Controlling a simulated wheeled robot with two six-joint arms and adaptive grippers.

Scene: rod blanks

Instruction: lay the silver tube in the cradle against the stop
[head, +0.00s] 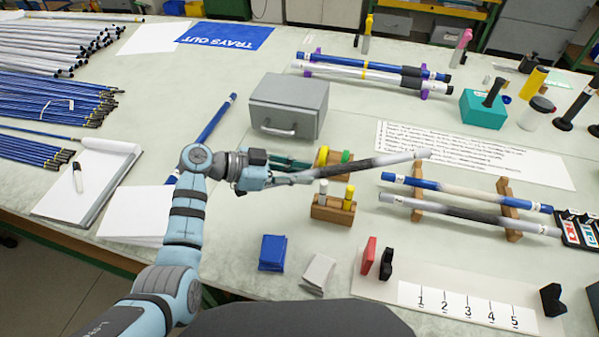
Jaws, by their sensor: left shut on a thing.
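My left gripper (285,180) is shut on one end of a silver tube (395,159) with a dark grey section. The tube points right, clear of the gripper, and tilts slightly up in the picture; it appears held above the table. The cradle is at the lower right: a pale board (385,289) with two black V-blocks, one (387,264) near its left end and one (551,300) at its right. A red stop (369,254) stands just left of the left block. The cradle is empty. My right gripper is not in view.
A wooden rack (508,207) right of centre bears a blue tube (465,192) and another silver tube (470,214). A small wooden block (333,211) with upright pieces stands below the held tube. A grey box (290,105) is behind. Blue (272,252) and grey (318,272) pads lie left of the cradle.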

